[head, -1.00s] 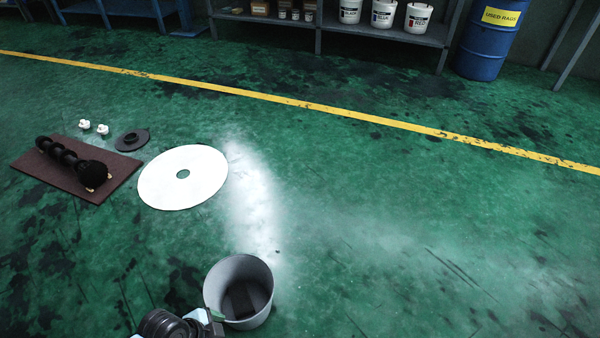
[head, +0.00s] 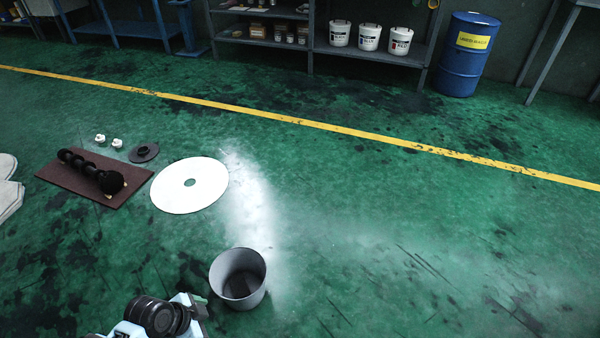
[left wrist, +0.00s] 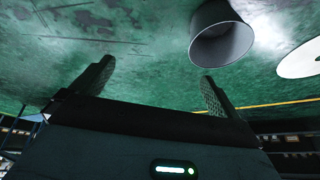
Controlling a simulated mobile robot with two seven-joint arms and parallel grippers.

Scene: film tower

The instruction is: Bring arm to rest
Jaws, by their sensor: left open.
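My left arm shows at the bottom of the head view, left of a grey open-topped bucket (head: 239,279). In the left wrist view my left gripper (left wrist: 148,82) is open, its two dark fingers wide apart with nothing between them. The bucket also shows in the left wrist view (left wrist: 222,38), beyond the right finger and apart from it. Something dark lies in the bottom of the bucket. My right gripper is in neither view.
A white disc (head: 190,186) with a centre hole lies on the green floor. A brown board (head: 75,183) carries a black ribbed shaft (head: 92,172). A dark flanged piece (head: 144,153) and two small white parts (head: 108,140) lie behind. Shelves and a blue drum (head: 466,55) stand at the back. Floor at right is clear.

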